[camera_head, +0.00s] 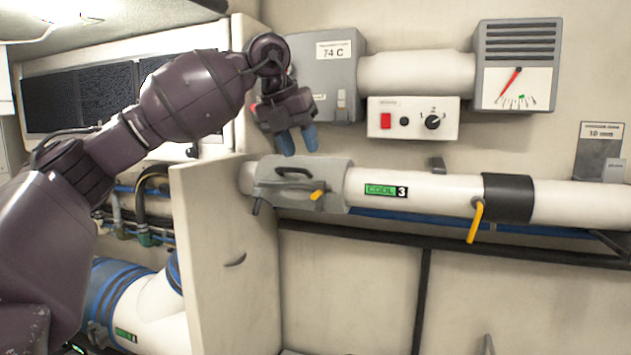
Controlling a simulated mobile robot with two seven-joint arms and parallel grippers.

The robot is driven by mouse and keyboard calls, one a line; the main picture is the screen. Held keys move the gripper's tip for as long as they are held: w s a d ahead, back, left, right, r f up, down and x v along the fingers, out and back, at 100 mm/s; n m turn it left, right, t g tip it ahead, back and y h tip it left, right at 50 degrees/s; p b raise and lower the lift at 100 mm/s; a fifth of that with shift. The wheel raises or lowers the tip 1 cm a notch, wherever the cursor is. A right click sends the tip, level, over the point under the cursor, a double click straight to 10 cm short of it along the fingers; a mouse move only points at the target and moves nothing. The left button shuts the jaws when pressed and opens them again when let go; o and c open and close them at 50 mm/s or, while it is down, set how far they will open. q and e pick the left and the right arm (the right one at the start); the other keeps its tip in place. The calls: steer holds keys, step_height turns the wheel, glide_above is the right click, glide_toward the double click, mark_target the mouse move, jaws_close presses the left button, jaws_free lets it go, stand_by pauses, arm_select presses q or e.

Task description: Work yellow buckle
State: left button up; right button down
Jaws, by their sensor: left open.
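A short yellow lever (318,194) sticks out from the front of a grey clamp (332,178) on the left part of a white pipe (440,192). I cannot tell which of the two is the buckle. My left gripper (297,141) points down with its blue fingertips just above the clamp. It is open with nothing between the fingers, apart from both levers. My right gripper is not in view.
A light panel (205,230) stands upright left of the clamp. A white control box (412,118) with a red switch and a dial gauge (515,88) are on the wall above the pipe. Dark rails run below the pipe. Hoses and another pipe are at lower left.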

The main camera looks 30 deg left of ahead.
arm_select(q)
steer(key=p, duration=0.2)
glide_toward(318, 199)
steer(key=x, duration=0.4)
steer(key=s+d+x, duration=0.1)
steer(key=x, duration=0.1)
steer(key=shift+f, duration=0.1)
jaws_close()
